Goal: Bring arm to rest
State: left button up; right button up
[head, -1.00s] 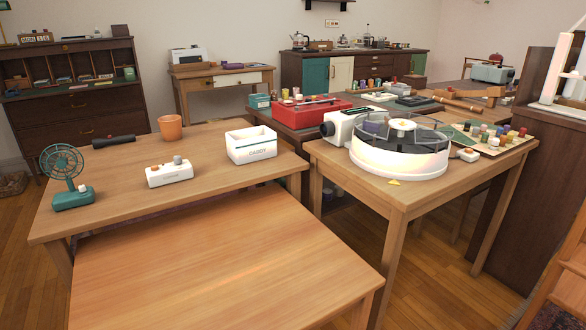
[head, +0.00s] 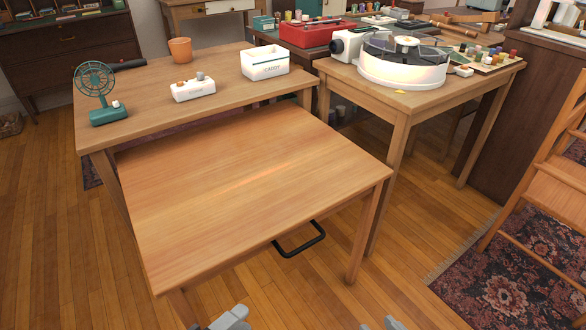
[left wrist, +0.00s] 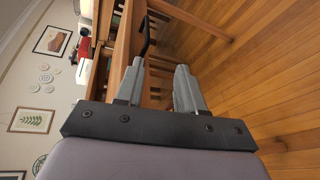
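My left gripper (head: 232,316) shows at the bottom edge of the head view, in front of the near wooden table and below its top in the picture. In the left wrist view its two grey fingers (left wrist: 158,75) stand apart, with nothing between them. A grey tip of what looks like my right gripper (head: 383,323) just enters the bottom edge of the head view. Most of it is cut off, so its fingers cannot be judged. Both arms are largely out of view.
The near wooden table (head: 250,190) is bare, with a black handle (head: 300,242) at its front. Behind it, a table carries a green fan (head: 98,90), a white switch box (head: 193,90) and a caddy (head: 265,64). A chair (head: 550,190) stands right. Open floor lies in front.

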pick_arm(q)
jog(key=a+m+y, duration=0.5)
jog(key=m, duration=1.1)
jog(key=s+a+r+g+y+p, duration=0.1)
jog(key=a+r+p, duration=0.1)
jog(key=r+p, duration=0.5)
jog(key=s+a+r+y+p, duration=0.1)
jog(key=r+p, duration=0.6)
jog(key=p, duration=0.9)
jog(key=shift+s+a+n+g, duration=0.4)
jog(key=shift+s+a, duration=0.3)
jog(key=shift+a, duration=0.2)
pick_arm(e)
jog(key=s+d+r, duration=0.1)
jog(key=d+r, duration=0.1)
jog(key=r, duration=0.5)
jog(key=s+d+r+g+h, duration=0.1)
jog(key=d+r, duration=0.2)
jog(key=r, duration=0.4)
jog(key=shift+s+r+m+h, duration=0.15)
jog(key=shift+m+h, duration=0.15)
jog(key=shift+m, duration=0.1)
pick_arm(q)
jog(key=shift+f, duration=0.1)
